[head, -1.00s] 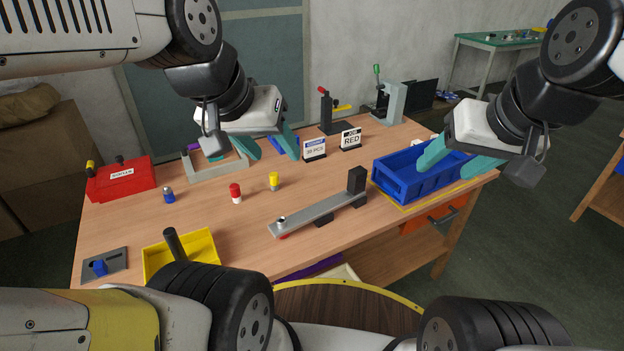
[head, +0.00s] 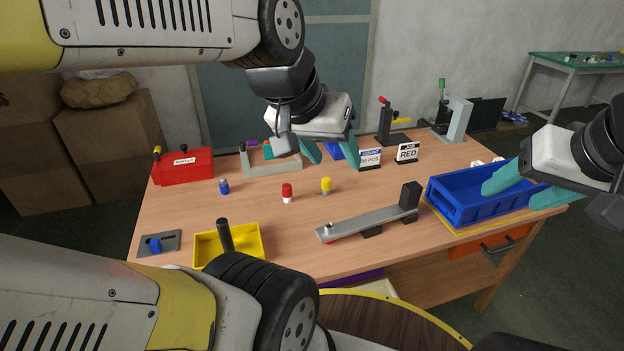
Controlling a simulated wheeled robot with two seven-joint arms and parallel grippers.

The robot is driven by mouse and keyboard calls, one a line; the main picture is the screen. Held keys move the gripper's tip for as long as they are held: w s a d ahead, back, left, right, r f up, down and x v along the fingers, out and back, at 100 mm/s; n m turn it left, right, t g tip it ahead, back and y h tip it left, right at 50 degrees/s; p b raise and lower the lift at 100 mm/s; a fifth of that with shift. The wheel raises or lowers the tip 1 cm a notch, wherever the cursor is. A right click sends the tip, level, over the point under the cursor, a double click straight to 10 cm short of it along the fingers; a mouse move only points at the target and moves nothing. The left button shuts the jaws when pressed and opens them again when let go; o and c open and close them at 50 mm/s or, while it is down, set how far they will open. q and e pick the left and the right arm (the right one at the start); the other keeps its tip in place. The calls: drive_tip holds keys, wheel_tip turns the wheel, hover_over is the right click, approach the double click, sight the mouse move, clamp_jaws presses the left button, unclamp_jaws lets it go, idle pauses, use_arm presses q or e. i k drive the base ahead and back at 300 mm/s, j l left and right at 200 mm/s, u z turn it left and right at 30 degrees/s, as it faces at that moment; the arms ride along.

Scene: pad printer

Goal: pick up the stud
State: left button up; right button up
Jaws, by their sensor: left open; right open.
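Nothing is marked as the stud, and I cannot tell which part it is. Small upright parts stand on the wooden table: a blue one with a grey top (head: 223,186), a red and white one (head: 287,193) and a yellow one with a grey base (head: 326,186). A small pale and dark piece (head: 328,227) sits on the near end of a grey bar (head: 365,219). My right gripper (head: 514,193) is open over the blue bin (head: 462,211).
A yellow tray (head: 258,232) with a dark handle is at the front left, beside a grey plate (head: 160,242). A red box (head: 183,166), count sign (head: 370,160), job sign reading RED (head: 407,153) and upright devices line the back. The table's middle is mostly clear.

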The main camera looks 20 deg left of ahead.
sight(287, 188)
drive_tip(key=i+l+u, duration=0.1)
drive_tip(key=l+u, duration=0.75)
drive_tip(key=k+l+u, duration=0.1)
drive_tip(key=l+u, duration=0.3)
drive_tip(key=l, duration=0.2)
drive_tip(key=i+j, duration=0.5)
drive_tip(key=i, duration=0.25)
